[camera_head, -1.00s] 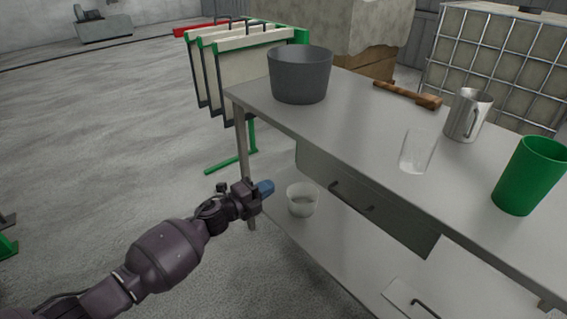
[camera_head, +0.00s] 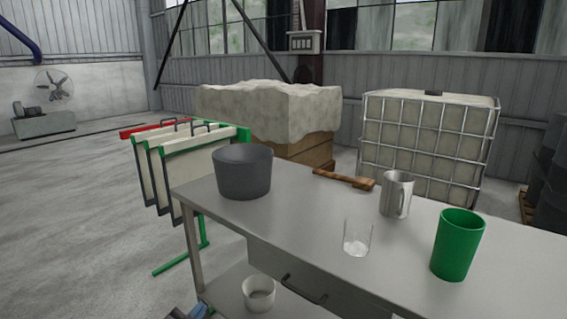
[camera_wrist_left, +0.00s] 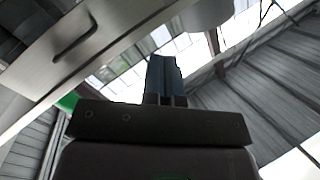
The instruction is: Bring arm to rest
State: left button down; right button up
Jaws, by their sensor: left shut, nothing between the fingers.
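My left gripper (camera_wrist_left: 164,76) shows in the left wrist view with its blue fingers together and nothing between them. The rest of my left arm is out of the head view. My right gripper is in neither view.
The grey table (camera_head: 300,222) holds a dark pot (camera_head: 242,172), wooden-handled tool (camera_head: 343,179), metal jug (camera_head: 396,194), clear glass (camera_head: 357,238) and green cup (camera_head: 457,245). Below are a drawer (camera_head: 330,290) and white bowl (camera_head: 258,294).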

pick_arm(q)
jog(key=s+a+f+n+g+y+p, duration=0.1)
jog(key=s+a+f+n+g+p, duration=0.1)
jog(key=s, duration=0.9)
jog(key=s+a+f+n+g+y+p, duration=0.1)
jog(key=s+a+f+n+y+p, duration=0.1)
jog(key=s, duration=1)
jog(key=s+a+f+n+g+y+p, duration=0.1)
jog(key=s+a+f+n+g+p, duration=0.1)
jog(key=s, duration=1)
jog(key=a+f+n, duration=0.1)
jog(key=a+n, duration=0.1)
jog(key=n, duration=0.1)
jog(key=shift+n+g+y, duration=0.3)
jog(key=shift+y, duration=0.1)
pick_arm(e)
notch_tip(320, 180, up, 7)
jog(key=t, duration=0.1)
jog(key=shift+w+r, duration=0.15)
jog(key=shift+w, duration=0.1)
